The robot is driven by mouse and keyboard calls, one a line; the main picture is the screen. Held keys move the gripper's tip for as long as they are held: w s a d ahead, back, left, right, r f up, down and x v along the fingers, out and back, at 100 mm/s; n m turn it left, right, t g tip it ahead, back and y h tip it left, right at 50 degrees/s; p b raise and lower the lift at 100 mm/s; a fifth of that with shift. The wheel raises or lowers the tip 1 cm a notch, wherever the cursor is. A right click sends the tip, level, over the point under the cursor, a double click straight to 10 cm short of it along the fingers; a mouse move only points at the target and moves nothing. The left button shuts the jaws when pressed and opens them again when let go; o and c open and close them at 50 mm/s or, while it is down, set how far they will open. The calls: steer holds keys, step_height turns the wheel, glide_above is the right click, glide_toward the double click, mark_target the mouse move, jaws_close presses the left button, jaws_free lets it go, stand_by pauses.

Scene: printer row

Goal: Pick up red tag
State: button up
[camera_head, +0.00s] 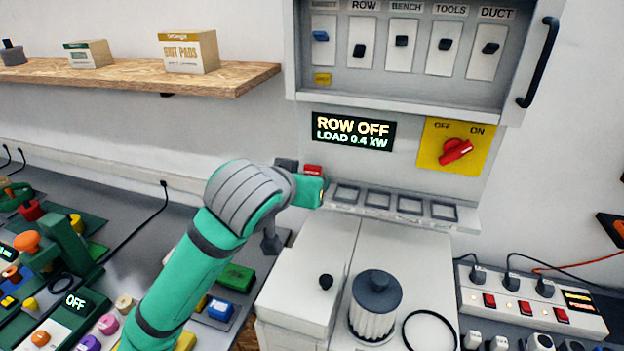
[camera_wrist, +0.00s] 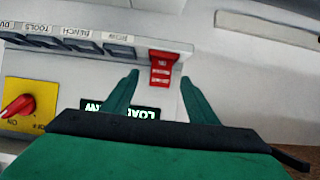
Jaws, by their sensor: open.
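The red tag (camera_head: 313,171) sits at the left end of a grey ledge under the wall panel, just above and partly behind my gripper (camera_head: 320,190) in the head view. In the wrist view the red tag (camera_wrist: 161,68) stands on the edge of the pale ledge, with pale marks on its face. My gripper (camera_wrist: 159,76) is open there, with one green finger on each side of the tag in the picture. I see gaps between the tag and both fingers. The fingertips are hard to make out in the head view.
Several empty slots (camera_head: 377,198) run along the ledge to the right. Above are a lit display (camera_head: 353,131), a red rotary switch (camera_head: 457,151) and a breaker box (camera_head: 405,60). A canister (camera_head: 375,305) stands below. A wooden shelf (camera_head: 130,75) is at upper left.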

steer(key=shift+r+x, duration=0.15)
steer(key=shift+x, duration=1)
steer(key=shift+r+x, duration=0.15)
steer(key=shift+x, duration=1.05)
steer(key=shift+w+a, duration=0.1)
steer(key=shift+w, duration=0.15)
steer(key=c, duration=1.1)
steer(key=shift+w, duration=0.15)
